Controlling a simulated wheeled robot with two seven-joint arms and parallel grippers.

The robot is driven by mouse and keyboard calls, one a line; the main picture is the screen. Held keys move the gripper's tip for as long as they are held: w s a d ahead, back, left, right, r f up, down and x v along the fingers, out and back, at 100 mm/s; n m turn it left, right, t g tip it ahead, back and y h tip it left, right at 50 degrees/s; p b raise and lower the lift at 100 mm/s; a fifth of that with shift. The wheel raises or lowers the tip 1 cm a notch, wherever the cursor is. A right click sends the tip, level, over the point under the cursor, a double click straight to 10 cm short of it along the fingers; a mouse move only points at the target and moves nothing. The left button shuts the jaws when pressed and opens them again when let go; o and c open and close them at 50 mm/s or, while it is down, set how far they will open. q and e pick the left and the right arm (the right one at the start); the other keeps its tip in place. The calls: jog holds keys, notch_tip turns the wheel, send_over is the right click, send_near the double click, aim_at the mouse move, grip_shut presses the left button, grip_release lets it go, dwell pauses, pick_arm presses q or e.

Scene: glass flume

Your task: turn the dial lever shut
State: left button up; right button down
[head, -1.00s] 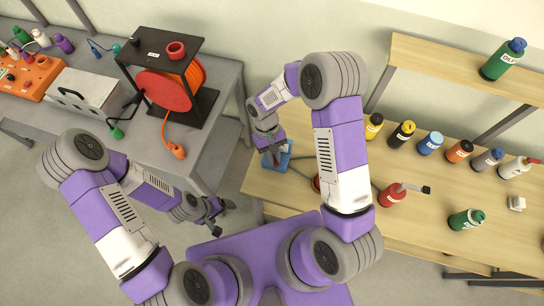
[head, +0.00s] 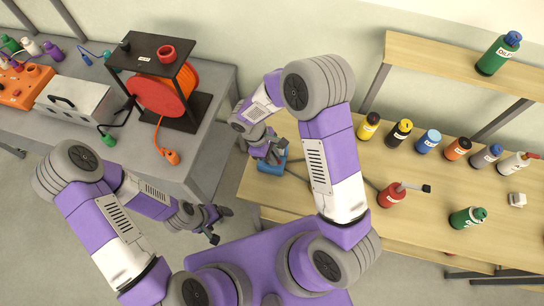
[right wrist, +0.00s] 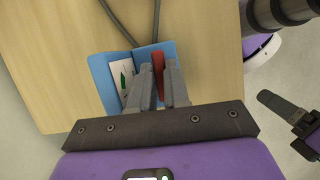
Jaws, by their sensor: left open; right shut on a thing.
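A blue box (head: 273,166) sits at the left end of the wooden table, largely covered by my right gripper (head: 276,154) in the head view. In the right wrist view the blue box (right wrist: 100,72) carries a white label with a green mark (right wrist: 124,78) and a red lever (right wrist: 158,62). My right gripper (right wrist: 159,88) is shut on the red lever, with one finger on each side of it. The lever's lower part is hidden between the fingers. My left gripper (head: 218,224) is open and empty, low between the two tables.
Grey cables run from the blue box across the wooden table (head: 328,205). The grey table (head: 215,100) on the left holds an orange cable reel (head: 165,92). A floor gap separates the tables.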

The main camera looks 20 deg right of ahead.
jog(key=shift+w+n, duration=0.1)
jog(key=shift+n, duration=0.3)
jog(key=c, duration=1.1)
grip_release()
jog(key=v, duration=0.7)
jog(key=shift+a+r, duration=0.15)
jog(key=shift+r, duration=0.15)
